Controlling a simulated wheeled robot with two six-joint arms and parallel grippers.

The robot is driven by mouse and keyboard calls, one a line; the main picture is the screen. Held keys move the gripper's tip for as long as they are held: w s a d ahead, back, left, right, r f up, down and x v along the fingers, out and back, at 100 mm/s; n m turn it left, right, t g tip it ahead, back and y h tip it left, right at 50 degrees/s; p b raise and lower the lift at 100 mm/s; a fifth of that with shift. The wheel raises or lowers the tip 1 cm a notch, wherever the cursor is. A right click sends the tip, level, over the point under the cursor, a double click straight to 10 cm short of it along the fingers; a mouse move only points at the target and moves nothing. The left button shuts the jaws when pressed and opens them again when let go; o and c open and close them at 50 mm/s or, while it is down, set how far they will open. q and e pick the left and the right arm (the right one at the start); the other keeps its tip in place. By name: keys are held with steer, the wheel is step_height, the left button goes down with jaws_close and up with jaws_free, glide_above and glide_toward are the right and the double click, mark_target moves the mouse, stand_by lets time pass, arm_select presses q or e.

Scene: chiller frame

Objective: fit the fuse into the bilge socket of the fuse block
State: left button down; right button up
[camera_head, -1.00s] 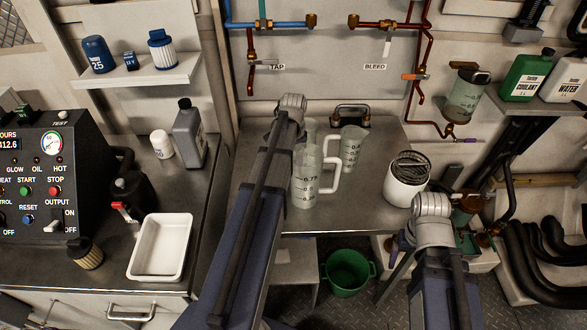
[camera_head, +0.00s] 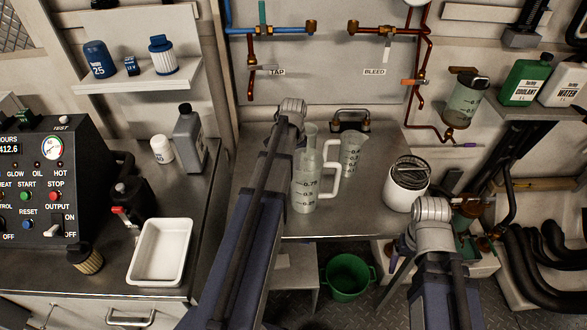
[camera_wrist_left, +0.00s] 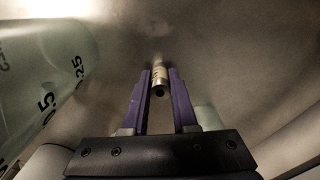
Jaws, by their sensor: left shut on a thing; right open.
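In the left wrist view the fuse (camera_wrist_left: 159,80), a small brass-coloured cylinder with a dark round end, sits between the purple fingers of my left gripper (camera_wrist_left: 160,88). The gripper is shut on it, over a plain grey surface. In the head view my left arm reaches over the bench beside a measuring jug, and its gripper and the fuse are hidden behind the arm. My right gripper (camera_head: 393,262) shows only as a bit of purple finger beside the right arm, low at the right of the bench; it is open. I cannot make out the fuse block or the bilge socket.
A clear measuring jug (camera_head: 305,188) stands close to the left arm, with a smaller jug (camera_head: 353,152) behind it. A white canister (camera_head: 405,190) stands at the bench's right. A white tray (camera_head: 160,252) lies on the left counter. A green bucket (camera_head: 348,278) is on the floor.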

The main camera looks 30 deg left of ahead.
arm_select(q)
steer(key=shift+r, duration=0.1)
step_height(320, 180, up, 10)
steer(key=p, duration=1)
